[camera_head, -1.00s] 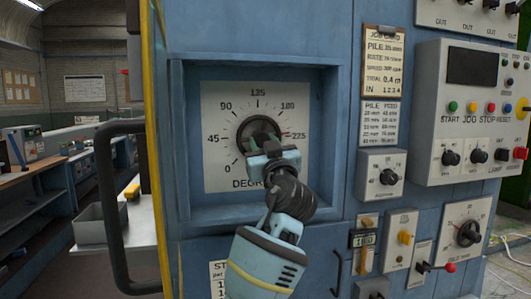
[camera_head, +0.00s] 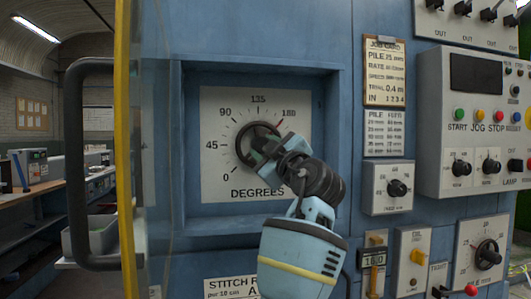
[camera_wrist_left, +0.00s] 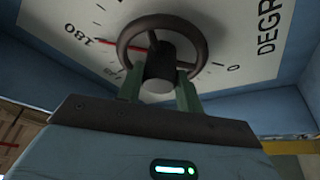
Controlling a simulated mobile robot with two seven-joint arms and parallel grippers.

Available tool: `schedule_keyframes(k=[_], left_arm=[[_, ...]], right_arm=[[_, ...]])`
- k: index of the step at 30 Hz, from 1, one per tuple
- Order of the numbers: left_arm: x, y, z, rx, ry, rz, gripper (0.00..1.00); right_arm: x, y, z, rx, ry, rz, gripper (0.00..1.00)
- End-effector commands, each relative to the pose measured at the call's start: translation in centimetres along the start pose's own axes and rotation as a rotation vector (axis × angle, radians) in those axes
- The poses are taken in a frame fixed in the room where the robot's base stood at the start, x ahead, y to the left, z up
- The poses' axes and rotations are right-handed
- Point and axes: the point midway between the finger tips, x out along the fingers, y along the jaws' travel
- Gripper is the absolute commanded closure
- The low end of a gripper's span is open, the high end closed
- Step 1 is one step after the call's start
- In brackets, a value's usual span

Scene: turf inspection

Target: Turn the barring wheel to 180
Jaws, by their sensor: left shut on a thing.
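The barring wheel (camera_head: 248,133) is a dark round handwheel in the middle of a white degree dial (camera_head: 222,185), set in a recess of the blue cabinet. My left gripper (camera_head: 264,150) reaches up to it from the lower right. In the left wrist view, the green fingers of my left gripper (camera_wrist_left: 160,92) stand on either side of the dark hub of the wheel (camera_wrist_left: 193,36), shut on it. The thin red pointer (camera_wrist_left: 108,42) lies at the 180 mark there. The gripper hides part of the dial's right side. My right gripper is not in view.
A glass door with a yellow edge (camera_head: 123,120) and a big dark handle (camera_head: 75,165) stands open at left. A job card (camera_head: 384,72), knobs and a control box (camera_head: 428,110) are at right. A black-and-yellow lever plate (camera_head: 374,258) is below.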

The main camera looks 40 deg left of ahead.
Motion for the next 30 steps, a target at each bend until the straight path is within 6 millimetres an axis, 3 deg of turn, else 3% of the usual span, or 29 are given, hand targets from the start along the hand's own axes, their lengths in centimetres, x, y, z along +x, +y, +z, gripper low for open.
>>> schedule_keyframes(k=[14, 15, 20, 30], left_arm=[[-0.02, 0.01, 0.04, -0.018, -0.002, -0.007, 0.87], [-0.02, 0.01, 0.04, -0.018, -0.002, -0.007, 0.63], [-0.01, 0.01, 0.04, -0.017, -0.002, -0.007, 0.42], [-0.36, 0.01, 0.07, -0.016, -0.001, -0.006, 0.42]], right_arm=[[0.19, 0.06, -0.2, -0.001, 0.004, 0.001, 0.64], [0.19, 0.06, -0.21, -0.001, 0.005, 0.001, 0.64], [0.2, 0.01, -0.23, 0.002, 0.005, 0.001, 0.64], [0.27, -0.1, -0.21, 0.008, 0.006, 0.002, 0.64]])
